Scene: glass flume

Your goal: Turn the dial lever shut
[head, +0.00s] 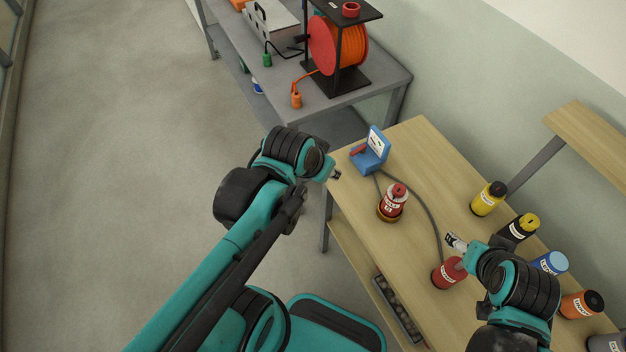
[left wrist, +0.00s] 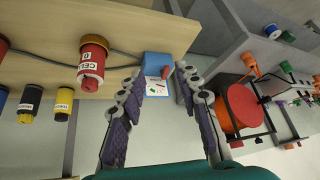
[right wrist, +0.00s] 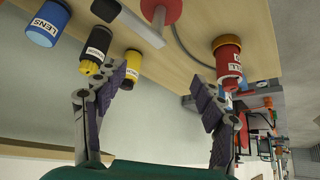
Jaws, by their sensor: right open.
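The dial unit (head: 370,155) is a small blue box with an upright white-faced panel, at the far left corner of the wooden table. Its red lever (head: 358,150) sticks out on the left side of the panel. In the left wrist view the blue unit (left wrist: 157,65) shows ahead between the fingertips, with the red lever (left wrist: 166,72) near the right finger. My left gripper (head: 335,175) is open and empty, just left of the unit and apart from it. My right gripper (head: 453,241) is open and empty over the table, near a red bottle, away from the dial.
A red labelled cell (head: 393,201) stands near the unit; a grey hose runs behind it. Yellow (head: 488,198), black (head: 518,228) and blue (head: 550,263) bottles line the back edge. A grey bench (head: 345,99) with an orange reel stands beyond.

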